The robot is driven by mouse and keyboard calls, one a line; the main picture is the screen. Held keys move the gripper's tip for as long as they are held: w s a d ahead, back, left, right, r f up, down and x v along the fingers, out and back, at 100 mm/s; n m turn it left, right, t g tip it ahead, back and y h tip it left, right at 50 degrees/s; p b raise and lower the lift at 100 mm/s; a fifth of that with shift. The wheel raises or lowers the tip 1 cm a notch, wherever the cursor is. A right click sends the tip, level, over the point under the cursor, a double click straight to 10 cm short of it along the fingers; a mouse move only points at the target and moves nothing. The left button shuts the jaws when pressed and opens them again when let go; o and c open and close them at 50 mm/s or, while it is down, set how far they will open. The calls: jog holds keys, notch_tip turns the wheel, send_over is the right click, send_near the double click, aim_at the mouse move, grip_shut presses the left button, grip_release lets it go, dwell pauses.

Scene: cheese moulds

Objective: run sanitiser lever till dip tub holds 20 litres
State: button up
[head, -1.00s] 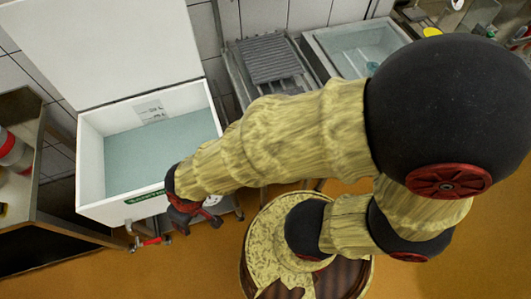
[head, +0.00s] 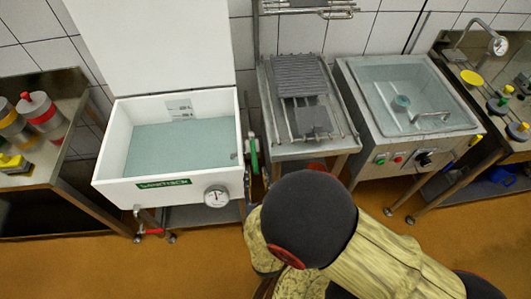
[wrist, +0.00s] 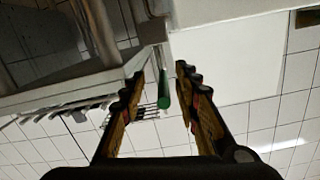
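A white open tub (head: 118,150) with pale blue-green liquid stands at left in the head view. It has a green label (head: 163,183), a round dial (head: 216,196) and a small marked plate (head: 180,108) inside, too small to read. I cannot tell for sure whether it is the dip tub. A green lever (head: 253,152) stands upright at its right side. A red-handled tap (head: 151,231) sits below its front. My gripper (wrist: 158,80) is open in the wrist view. A green bar (wrist: 164,90) shows between its fingertips; contact cannot be told. The head view hides the gripper behind my arm.
A steel rack table (head: 335,140) stands right of the white tub. Farther right is a steel basin (head: 375,128) with clear liquid, buttons and a knob. A shelf (head: 62,150) with bottles is at left, a bench (head: 470,95) at right. The orange floor in front is open.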

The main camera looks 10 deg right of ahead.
aim_at(252, 139)
jog(key=shift+w+d+r+t, duration=0.15)
jog(key=shift+r+t, duration=0.1)
jog(key=shift+r, duration=0.4)
jog(key=shift+w+a+r+t, duration=0.1)
jog(key=shift+r+t, duration=0.15)
jog(key=shift+r, duration=0.35)
jog(key=shift+w+d+b, duration=0.1)
jog(key=shift+w+b, duration=0.75)
jog(key=shift+w, duration=2.9)
jog(key=shift+c, duration=1)
grip_shut()
